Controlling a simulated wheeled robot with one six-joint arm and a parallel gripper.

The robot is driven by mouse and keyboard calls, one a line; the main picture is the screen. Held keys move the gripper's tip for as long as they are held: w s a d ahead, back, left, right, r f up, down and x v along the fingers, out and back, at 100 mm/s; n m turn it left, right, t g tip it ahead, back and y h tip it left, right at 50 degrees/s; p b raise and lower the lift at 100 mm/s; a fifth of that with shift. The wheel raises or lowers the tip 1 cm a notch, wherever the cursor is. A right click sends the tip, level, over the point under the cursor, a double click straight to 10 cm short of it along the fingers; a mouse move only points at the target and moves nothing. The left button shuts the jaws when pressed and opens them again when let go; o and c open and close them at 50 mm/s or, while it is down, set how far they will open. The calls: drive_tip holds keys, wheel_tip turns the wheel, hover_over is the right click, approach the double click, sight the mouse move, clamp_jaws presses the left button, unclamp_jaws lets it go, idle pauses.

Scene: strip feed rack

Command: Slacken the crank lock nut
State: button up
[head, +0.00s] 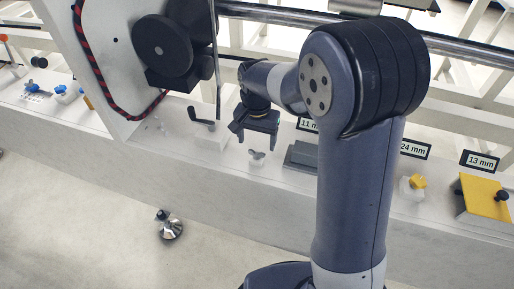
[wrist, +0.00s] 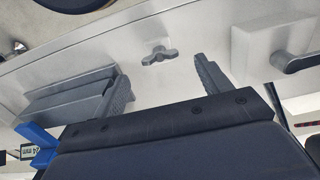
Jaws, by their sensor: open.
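A small grey wing nut, which looks like the crank lock nut (head: 257,156), sits on a pale mount on the white ledge, and it also shows in the wrist view (wrist: 160,55). A dark crank handle (head: 201,119) on a white block stands just left of it, and the crank shows at the right of the wrist view (wrist: 292,62). My gripper (head: 255,142) is above the nut with its fingers spread and nothing between them. In the wrist view its fingertips (wrist: 163,78) are apart, and the nut lies beyond the gap, untouched.
A grey block (head: 301,157) stands close on the right of the nut. A white panel with a black roller (head: 163,44) rises at the left. A yellow plate (head: 484,196) and a yellow knob (head: 417,181) are farther right. The floor in front holds a metal foot (head: 171,229).

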sight(257, 154)
drive_tip(key=shift+f, duration=1.95)
drive_tip(key=shift+c, duration=0.4)
drive_tip(key=c, duration=0.9)
